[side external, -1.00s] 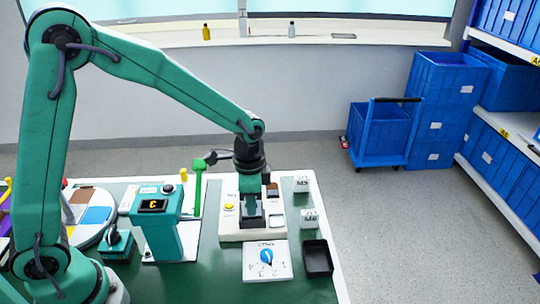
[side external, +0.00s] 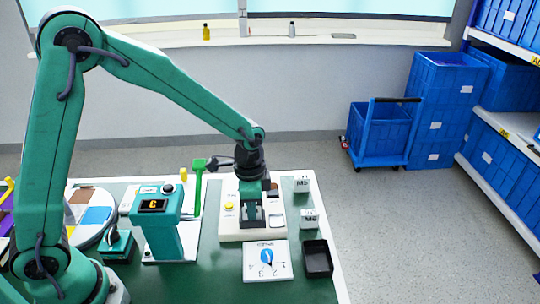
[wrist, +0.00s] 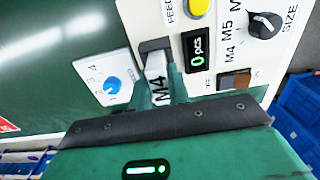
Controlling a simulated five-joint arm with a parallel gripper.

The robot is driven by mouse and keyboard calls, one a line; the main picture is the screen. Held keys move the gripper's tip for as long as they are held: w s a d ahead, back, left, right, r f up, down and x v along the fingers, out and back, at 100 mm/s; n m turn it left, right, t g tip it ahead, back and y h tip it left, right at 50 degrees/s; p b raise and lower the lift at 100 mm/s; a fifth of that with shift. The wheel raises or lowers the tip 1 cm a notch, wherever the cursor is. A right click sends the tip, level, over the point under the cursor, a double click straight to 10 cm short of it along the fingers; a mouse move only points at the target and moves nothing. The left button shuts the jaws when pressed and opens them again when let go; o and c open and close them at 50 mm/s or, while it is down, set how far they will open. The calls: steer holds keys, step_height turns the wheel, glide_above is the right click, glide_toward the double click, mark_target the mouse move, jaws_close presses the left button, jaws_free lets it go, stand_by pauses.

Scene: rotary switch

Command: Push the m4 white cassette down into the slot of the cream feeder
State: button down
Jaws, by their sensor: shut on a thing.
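The white cassette marked M4 (wrist: 159,88) is between my gripper's two green fingers in the wrist view. My gripper (wrist: 160,95) is shut on it. The cassette's far end meets a dark grey slot piece (wrist: 155,46) on the cream feeder (wrist: 218,68); how deep it sits cannot be told. In the side view my gripper (side external: 252,214) points down over the middle of the feeder (side external: 232,236) and hides the cassette and much of the slot.
White cassettes marked M5 (side external: 302,185) and M6 (side external: 309,222) stand right of the feeder. A black tray (side external: 318,262) and a white blue-knob dial plate (side external: 256,270) lie in front. A green display post (side external: 164,228) stands left. The feeder counter (wrist: 196,50) shows 0.

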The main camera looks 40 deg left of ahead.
steer(key=shift+f, duration=0.1)
steer(key=c, duration=1.3)
jaws_free()
steer(key=shift+o, duration=0.2)
steer(key=shift+r, duration=3.85)
